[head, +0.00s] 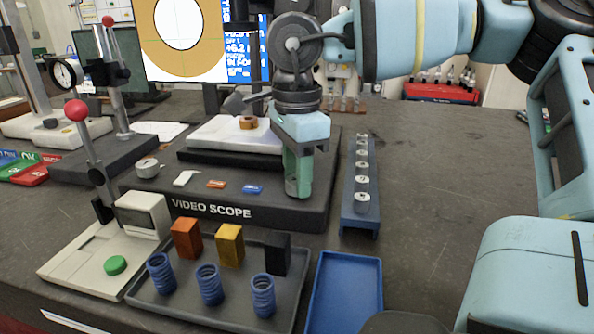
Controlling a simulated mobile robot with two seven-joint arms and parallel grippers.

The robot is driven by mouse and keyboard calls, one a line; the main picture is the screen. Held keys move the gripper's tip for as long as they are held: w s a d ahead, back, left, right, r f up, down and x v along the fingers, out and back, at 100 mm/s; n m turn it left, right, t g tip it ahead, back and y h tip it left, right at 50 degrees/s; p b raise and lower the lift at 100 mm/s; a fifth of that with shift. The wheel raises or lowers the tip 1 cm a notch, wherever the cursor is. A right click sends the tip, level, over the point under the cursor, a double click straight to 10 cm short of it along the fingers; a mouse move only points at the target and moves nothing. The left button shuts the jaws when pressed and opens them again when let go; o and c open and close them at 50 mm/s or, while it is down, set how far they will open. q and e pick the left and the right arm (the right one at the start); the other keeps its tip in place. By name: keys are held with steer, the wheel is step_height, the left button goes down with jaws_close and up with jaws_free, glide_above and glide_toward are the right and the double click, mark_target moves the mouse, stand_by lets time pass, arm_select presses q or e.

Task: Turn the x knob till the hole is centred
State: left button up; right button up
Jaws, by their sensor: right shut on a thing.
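The video scope (240,212) is a dark base with a pale stage (215,132) on top. A small brown part (247,122) with a hole lies on the stage. The monitor (208,79) behind shows an orange ring around a white hole (178,22), with thin green lines; whether the hole is centred is hard to tell. My right gripper (298,188) points down at the stage's right side, its green fingers shut. The x knob is hidden behind the fingers, which appear to be closed on it. My left gripper is not in view.
A blue rack (359,222) of metal pieces stands close right of the scope. In front are a grey tray (190,309) with blocks and blue springs, and an empty blue tray (345,301). A red-knobbed stand (78,112) stands left. The bench at right is clear.

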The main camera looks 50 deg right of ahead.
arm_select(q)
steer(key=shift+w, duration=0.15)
arm_select(e)
steer(key=shift+r+n, duration=0.1)
steer(key=shift+n, duration=0.5)
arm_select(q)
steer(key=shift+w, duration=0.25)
arm_select(e)
steer(key=o, duration=1)
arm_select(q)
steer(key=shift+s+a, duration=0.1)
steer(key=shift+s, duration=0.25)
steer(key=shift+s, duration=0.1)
arm_select(e)
step_height(320, 180, up, 8)
steer(key=shift+f+p, duration=0.15)
steer(key=shift+p, duration=0.2)
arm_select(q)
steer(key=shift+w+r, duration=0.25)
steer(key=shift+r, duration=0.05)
